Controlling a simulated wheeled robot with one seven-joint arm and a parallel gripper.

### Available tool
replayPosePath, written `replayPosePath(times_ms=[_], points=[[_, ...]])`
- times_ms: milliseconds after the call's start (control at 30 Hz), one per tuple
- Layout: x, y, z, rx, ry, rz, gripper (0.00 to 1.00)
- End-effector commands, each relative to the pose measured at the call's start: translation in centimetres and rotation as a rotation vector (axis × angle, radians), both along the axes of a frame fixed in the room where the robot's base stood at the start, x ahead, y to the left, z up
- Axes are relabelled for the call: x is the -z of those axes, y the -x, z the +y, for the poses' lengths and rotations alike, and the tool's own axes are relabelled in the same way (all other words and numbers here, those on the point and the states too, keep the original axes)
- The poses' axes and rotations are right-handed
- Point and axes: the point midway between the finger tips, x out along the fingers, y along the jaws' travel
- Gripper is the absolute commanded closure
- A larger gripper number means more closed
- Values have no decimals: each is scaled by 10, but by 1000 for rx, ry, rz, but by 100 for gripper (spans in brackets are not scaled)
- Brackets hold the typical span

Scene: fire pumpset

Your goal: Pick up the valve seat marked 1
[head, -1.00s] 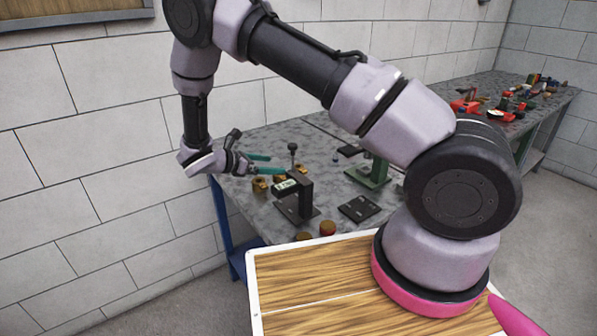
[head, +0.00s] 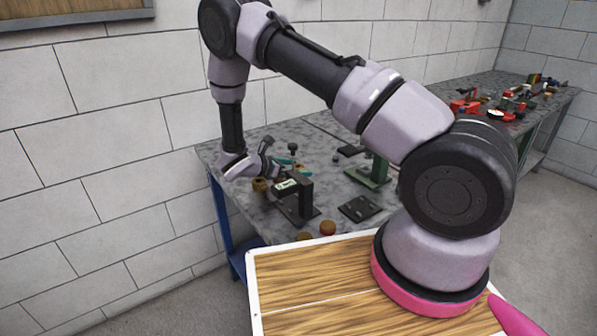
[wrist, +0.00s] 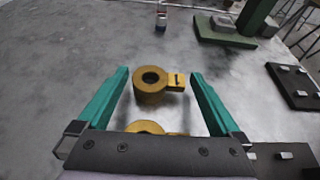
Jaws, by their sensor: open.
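The valve seat marked 1 (wrist: 151,84) is a brass ring with a flat tab on its right bearing a dark "1". In the wrist view it lies on the grey bench between and slightly ahead of the fingers. My gripper (wrist: 160,80) has teal fingers, open and wide on both sides of it, touching nothing that I can see. A second brass ring (wrist: 146,127) lies nearer, partly hidden behind the gripper's dark body. In the head view my gripper (head: 285,164) is low over the bench's left part, beside a brass piece (head: 260,184).
Two round pieces (head: 327,228) sit at the bench's front edge. A wall runs behind the bench.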

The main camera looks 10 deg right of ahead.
Motion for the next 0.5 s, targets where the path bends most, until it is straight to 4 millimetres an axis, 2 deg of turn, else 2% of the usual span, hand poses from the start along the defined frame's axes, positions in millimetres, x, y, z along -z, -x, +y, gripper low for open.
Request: replayPosePath(times_ms=[133,267,300,400,500], points=[[0,0,1,-1,0,0,0],[0,0,1,-1,0,0,50],[0,0,1,-1,0,0,65],[-1,0,1,-1,1,-1,98],[-1,0,1,-1,1,-1,98]])
